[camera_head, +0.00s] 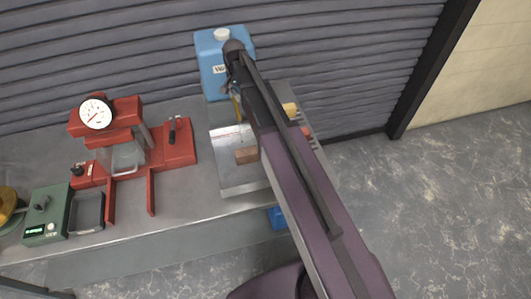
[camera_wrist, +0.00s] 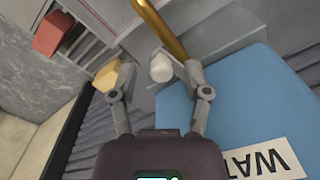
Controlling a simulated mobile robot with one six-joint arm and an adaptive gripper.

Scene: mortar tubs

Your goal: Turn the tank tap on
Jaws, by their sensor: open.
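The blue water tank (camera_head: 212,72) stands at the back of the bench against the shutter, with a white cap on top. In the wrist view the tank (camera_wrist: 265,100) fills the right side, with part of its label showing upside down. A brass spout (camera_wrist: 161,28) runs up at the top middle, and a short white cylinder (camera_wrist: 160,68), apparently the tap's handle, lies near its lower end. My gripper (camera_wrist: 158,80) is open, with the white cylinder between its fingertips, closer to the right one. I cannot tell whether that finger touches it. My arm hides much of this in the head view.
A metal tray (camera_head: 238,182) with a brown block (camera_head: 246,156) sits below the tank. A yellow block (camera_wrist: 107,75) and a red block (camera_wrist: 52,33) lie beyond my left finger. A red press (camera_head: 172,150) and a green scale (camera_head: 46,213) stand at the left.

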